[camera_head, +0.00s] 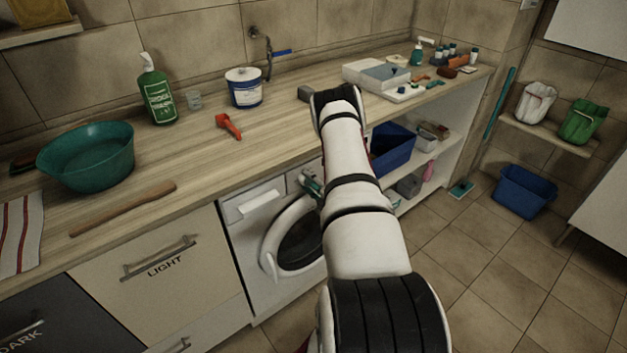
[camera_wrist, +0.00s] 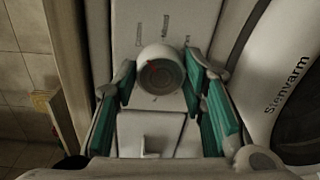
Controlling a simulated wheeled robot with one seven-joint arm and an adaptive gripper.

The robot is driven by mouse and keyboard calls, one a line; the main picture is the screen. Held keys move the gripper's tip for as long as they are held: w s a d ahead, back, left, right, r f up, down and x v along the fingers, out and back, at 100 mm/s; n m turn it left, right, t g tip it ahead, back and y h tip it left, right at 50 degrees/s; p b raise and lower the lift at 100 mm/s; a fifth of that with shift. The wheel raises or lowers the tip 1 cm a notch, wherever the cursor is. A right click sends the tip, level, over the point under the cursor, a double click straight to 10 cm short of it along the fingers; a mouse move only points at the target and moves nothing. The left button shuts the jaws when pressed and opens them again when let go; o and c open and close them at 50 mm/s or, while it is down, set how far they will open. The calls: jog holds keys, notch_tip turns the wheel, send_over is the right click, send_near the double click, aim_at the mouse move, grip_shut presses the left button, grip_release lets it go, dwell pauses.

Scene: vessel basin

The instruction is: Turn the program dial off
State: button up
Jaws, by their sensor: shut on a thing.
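The program dial (camera_wrist: 161,72) is a round pale knob with a grey face and a small red mark, seen in the wrist view on the light control panel (camera_wrist: 170,25). Small printed marks surround it, too small to read. My gripper (camera_wrist: 160,74) has its teal-padded fingers on either side of the dial and is shut on it. In the head view, part of my gripper (camera_head: 310,183) shows at the front of the white washing machine (camera_head: 243,232); my arm hides the dial there.
The washing machine's round door (camera_head: 300,245) is beside my gripper, below the wooden counter (camera_head: 200,165). A green basin (camera_head: 88,157), a detergent bottle (camera_head: 155,92) and a white tub (camera_head: 244,88) stand on the counter.

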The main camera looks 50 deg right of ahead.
jog(key=n+p, duration=0.3)
jog(key=n, duration=0.2)
jog(key=shift+a+h, duration=0.15)
jog(key=shift+h, duration=0.15)
jog(key=shift+n+p, duration=1.15)
jog(key=shift+n, duration=0.95)
jog(key=o, duration=1.2)
